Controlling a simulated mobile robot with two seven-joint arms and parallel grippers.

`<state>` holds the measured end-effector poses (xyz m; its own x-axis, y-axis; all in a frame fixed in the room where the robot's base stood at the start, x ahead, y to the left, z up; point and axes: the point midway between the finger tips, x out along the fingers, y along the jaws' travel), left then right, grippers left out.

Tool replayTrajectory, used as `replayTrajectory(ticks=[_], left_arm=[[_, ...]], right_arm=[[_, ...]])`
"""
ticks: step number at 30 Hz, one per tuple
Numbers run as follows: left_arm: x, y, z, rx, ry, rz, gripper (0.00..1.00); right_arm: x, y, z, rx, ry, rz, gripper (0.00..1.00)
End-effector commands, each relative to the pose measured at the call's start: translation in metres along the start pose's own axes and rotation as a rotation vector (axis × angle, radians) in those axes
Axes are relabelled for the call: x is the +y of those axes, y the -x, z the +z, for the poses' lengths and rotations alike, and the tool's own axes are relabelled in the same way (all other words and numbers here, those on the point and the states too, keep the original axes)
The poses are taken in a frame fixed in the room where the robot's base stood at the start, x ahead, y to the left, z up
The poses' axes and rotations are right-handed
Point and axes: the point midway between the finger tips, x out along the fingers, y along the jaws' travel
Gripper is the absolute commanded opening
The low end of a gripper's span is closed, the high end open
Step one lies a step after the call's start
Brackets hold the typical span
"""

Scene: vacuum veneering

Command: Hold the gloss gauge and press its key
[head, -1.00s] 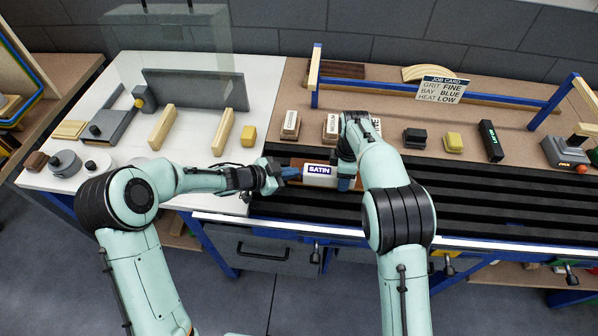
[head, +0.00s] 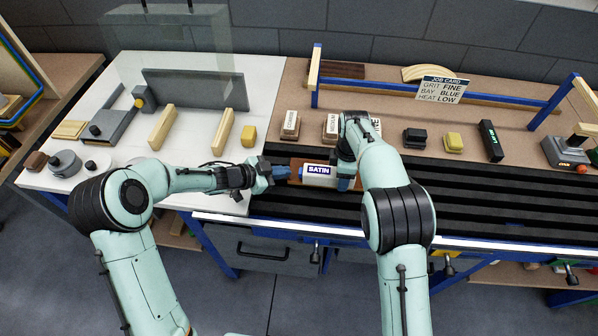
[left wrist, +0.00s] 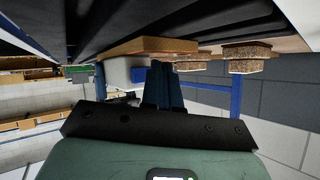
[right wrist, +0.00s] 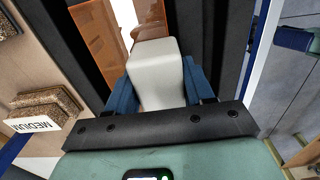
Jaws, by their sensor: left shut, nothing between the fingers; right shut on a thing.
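The gloss gauge (head: 319,171) is a white block with a display reading SATIN. It sits over a reddish-brown panel on the black slatted bed, and its white body also shows in the right wrist view (right wrist: 155,72). My right gripper (head: 347,178) is shut on the gauge from its right side; its blue fingers (right wrist: 156,88) flank the body. My left gripper (head: 283,172) is shut and empty, with its blue fingertips at the gauge's left end. In the left wrist view the fingertips (left wrist: 162,75) overlap the white gauge (left wrist: 122,75); I cannot tell whether they touch. The key is not visible.
Sanding blocks (head: 290,124) with labels stand behind the gauge, one partly behind my right arm. A job card (head: 442,89) hangs on the blue-and-wood rail.

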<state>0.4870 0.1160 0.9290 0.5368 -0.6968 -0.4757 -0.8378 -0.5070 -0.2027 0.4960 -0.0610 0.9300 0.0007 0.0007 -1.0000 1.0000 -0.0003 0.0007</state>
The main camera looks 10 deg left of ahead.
Motion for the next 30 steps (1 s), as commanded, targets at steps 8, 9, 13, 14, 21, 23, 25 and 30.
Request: replayTrajectory(ticks=[8, 9, 13, 14, 21, 23, 25, 30], left_arm=[[-0.015, 0.02, 0.015, -0.001, 0.0, -0.003, 0.0], [-0.017, 0.023, 0.017, 0.0, 0.0, -0.003, 0.0], [-0.021, 0.029, 0.021, -0.001, 0.001, -0.001, 0.0], [-0.022, 0.03, 0.022, -0.001, 0.001, -0.001, 0.0], [-0.022, 0.031, 0.022, 0.0, 0.001, 0.0, 0.0], [-0.022, 0.031, 0.022, 0.0, 0.001, 0.0, 0.0], [-0.022, 0.031, 0.022, 0.0, 0.001, 0.0, 0.0], [-0.022, 0.031, 0.022, 0.0, 0.001, 0.0, 0.0]], right_arm=[[0.0, 0.0, 0.001, -0.001, -0.001, 0.0, 0.21], [0.0, 0.0, 0.001, -0.001, -0.001, 0.0, 0.21], [0.0, 0.0, 0.001, -0.001, -0.001, 0.0, 0.21], [0.0, 0.0, 0.001, -0.001, -0.001, 0.0, 0.21], [0.0, 0.0, 0.001, -0.001, -0.001, 0.0, 0.21], [0.0, 0.0, 0.001, -0.001, -0.001, 0.0, 0.21], [0.0, 0.0, 0.001, -0.001, -0.001, 0.0, 0.21], [0.0, 0.0, 0.001, -0.001, -0.001, 0.0, 0.21]])
